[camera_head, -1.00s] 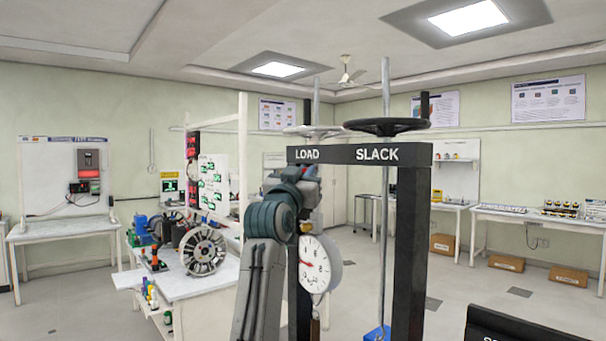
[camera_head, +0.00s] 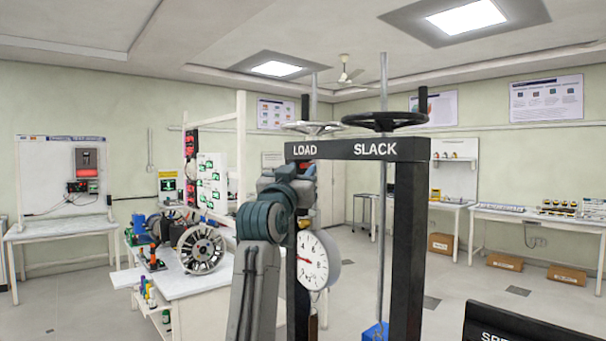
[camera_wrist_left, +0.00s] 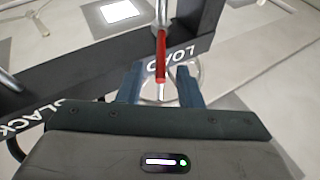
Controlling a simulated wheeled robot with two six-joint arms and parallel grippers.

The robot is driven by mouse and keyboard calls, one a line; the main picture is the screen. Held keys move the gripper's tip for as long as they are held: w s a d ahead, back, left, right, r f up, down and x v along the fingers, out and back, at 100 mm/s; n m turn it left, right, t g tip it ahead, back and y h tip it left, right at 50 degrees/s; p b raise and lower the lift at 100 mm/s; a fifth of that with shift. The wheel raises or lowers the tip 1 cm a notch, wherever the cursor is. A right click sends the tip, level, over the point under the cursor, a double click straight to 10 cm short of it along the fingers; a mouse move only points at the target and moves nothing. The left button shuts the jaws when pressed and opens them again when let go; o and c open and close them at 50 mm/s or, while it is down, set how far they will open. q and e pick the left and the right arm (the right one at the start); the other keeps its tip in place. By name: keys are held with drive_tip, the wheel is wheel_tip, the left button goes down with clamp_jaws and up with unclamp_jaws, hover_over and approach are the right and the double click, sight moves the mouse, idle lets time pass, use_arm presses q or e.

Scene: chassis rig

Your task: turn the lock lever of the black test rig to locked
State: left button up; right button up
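The black test rig (camera_head: 357,149) stands ahead, its top beam marked LOAD and SLACK. A red lever (camera_wrist_left: 161,57) shows near the LOAD end of the beam in the left wrist view. I cannot make it out in the head view, and its locked mark is not visible. My left gripper (camera_wrist_left: 160,85) is open, with one finger to each side of the lever's lower end in the picture. Gaps show on both sides, so the fingers do not appear to grip it. In the head view my left arm hides the gripper. My right gripper is not in view.
A black handwheel (camera_head: 385,121) and a paler one (camera_head: 312,128) sit above the beam. A dial gauge (camera_head: 312,260) hangs beside the left post. A dark sign (camera_head: 520,325) is at lower right. A cluttered white bench (camera_head: 185,290) stands at left.

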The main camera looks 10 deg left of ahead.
use_arm(q)
drive_tip(key=b+v, duration=0.3)
drive_tip(key=v, duration=0.6)
drive_tip(key=shift+w+d, duration=0.1)
